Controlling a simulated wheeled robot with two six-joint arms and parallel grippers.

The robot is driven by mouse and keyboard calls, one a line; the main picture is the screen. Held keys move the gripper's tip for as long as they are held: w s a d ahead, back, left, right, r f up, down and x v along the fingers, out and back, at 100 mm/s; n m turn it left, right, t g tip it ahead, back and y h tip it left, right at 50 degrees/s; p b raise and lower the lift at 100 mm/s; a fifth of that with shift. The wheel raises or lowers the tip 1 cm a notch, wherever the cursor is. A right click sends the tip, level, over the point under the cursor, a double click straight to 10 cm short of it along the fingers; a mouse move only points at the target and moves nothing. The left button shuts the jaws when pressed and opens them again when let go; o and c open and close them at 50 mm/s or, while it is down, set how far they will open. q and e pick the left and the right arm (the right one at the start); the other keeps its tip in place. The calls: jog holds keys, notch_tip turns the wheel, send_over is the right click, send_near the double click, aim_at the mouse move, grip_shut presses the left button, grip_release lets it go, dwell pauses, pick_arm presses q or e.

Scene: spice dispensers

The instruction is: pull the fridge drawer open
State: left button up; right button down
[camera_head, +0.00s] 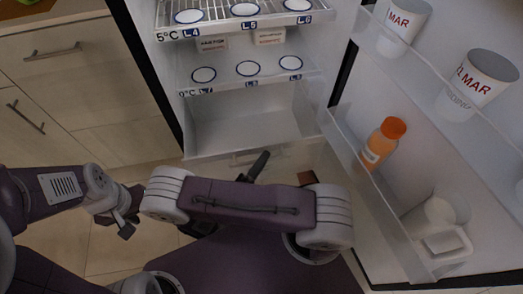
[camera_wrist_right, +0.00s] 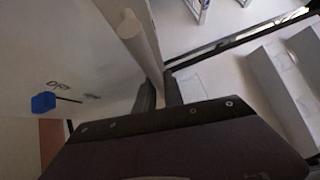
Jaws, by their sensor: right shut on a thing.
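The fridge drawer (camera_head: 215,132) is the clear, empty-looking bin at the bottom of the open fridge in the head view. Its pale handle (camera_head: 243,158) is on the front panel. My right gripper (camera_head: 260,163) is at this handle, partly hidden by my arm. In the right wrist view my right gripper's dark fingers (camera_wrist_right: 160,95) are closed around the white handle bar (camera_wrist_right: 138,40), against the pale drawer front (camera_wrist_right: 75,55). My left gripper (camera_head: 126,226) hangs low at the left, away from the fridge; its finger opening is unclear.
Labelled shelves (camera_head: 247,75) sit above the drawer. The open door at the right holds an orange-capped bottle (camera_head: 381,145), a white mug (camera_head: 437,225) and two marked cups (camera_head: 478,82). Wooden cabinets (camera_head: 80,80) stand at the left, with tiled floor below.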

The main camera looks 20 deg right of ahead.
pick_arm(q)
jog(key=shift+s+r, duration=0.1)
jog(key=shift+s, duration=0.05)
pick_arm(e)
jog(key=shift+s, duration=0.25)
jog(key=c, duration=1.5)
grip_release()
jog(key=shift+o, duration=0.2)
pick_arm(q)
jog(key=shift+a, duration=0.1)
